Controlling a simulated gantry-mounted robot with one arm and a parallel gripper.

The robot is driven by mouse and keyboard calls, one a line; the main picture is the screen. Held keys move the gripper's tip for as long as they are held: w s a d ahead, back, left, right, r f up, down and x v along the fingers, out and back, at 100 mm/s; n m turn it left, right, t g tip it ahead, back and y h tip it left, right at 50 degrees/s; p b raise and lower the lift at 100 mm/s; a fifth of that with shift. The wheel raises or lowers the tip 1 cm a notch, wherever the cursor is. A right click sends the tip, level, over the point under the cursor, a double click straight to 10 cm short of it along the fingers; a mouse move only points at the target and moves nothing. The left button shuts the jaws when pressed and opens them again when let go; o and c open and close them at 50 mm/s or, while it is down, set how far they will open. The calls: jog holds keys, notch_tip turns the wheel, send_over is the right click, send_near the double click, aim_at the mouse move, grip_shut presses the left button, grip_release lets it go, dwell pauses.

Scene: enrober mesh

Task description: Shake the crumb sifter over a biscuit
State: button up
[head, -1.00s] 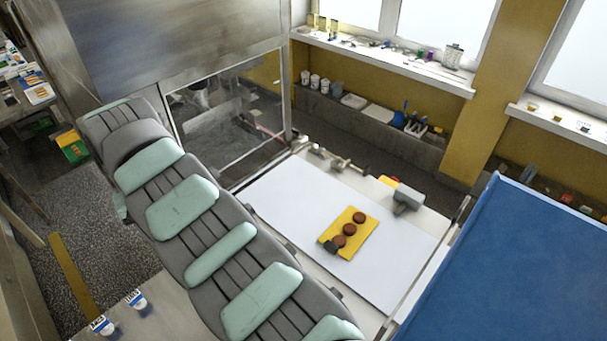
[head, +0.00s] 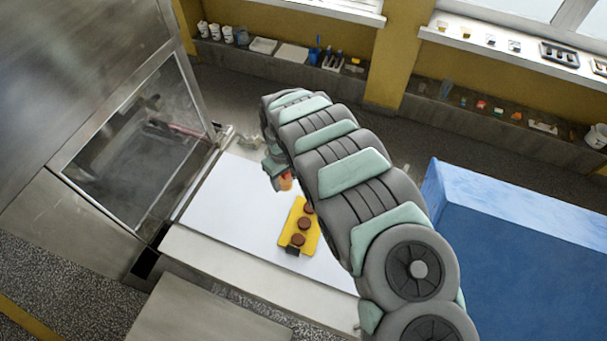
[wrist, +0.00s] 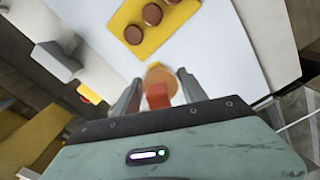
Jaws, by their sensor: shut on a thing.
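The crumb sifter (wrist: 161,76) is an orange, see-through round piece with a red part toward my wrist. My gripper (wrist: 160,79) is shut on it, one grey finger on each side. In the head view the sifter (head: 285,183) shows as a small orange shape at the end of my arm, just beyond the yellow mat (head: 289,228). Three round brown biscuits lie in a row on the mat: far (head: 308,208), middle (head: 304,224) and near (head: 298,240). In the wrist view the sifter is apart in the picture from the closest biscuit (wrist: 133,34); its height is unclear.
The mat lies on a white surface (head: 222,203) with free room around it. A metal housing with a glass panel (head: 140,135) stands left. A large blue block (head: 530,240) is at right.

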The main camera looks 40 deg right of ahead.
jog(key=p, duration=0.2)
send_near(306, 206)
jog(key=shift+f+b, duration=1.1)
jog(key=shift+b, duration=0.85)
jog(key=shift+s+d+r+p, duration=0.15)
jog(key=shift+s+d+p, duration=0.15)
jog(key=shift+s+p, duration=0.4)
jog(key=shift+s+d, duration=0.3)
jog(key=shift+s, duration=0.2)
